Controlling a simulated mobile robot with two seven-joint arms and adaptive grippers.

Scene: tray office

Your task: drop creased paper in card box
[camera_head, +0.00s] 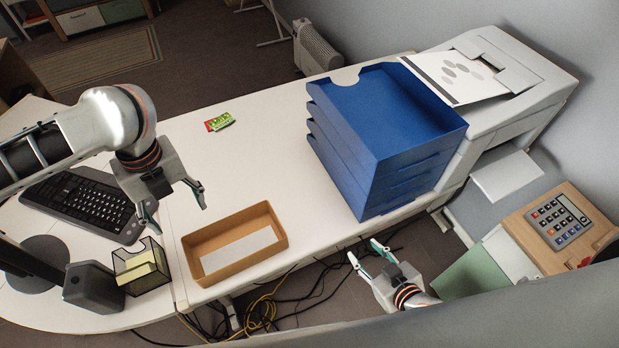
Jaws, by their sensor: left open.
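The card box (192,262), a tan open-topped rectangular tray, stands near the front edge of the white desk. A flat whitish sheet (238,250) lies inside it; I cannot tell whether it is creased. No clearly crumpled paper shows elsewhere. My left gripper (177,206) is open and empty, above the desk, behind and to the left of the box. My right gripper (366,251) has its fingers apart and is empty, beyond the desk's front edge, to the right of the box.
A blue tray stack (385,125) stands on the desk's right part beside a printer (535,85). A keyboard (85,202), a dark note holder (140,265) and a small red-green packet (219,122) are on the left. The desk's middle is clear. Cables (265,310) lie below the front edge.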

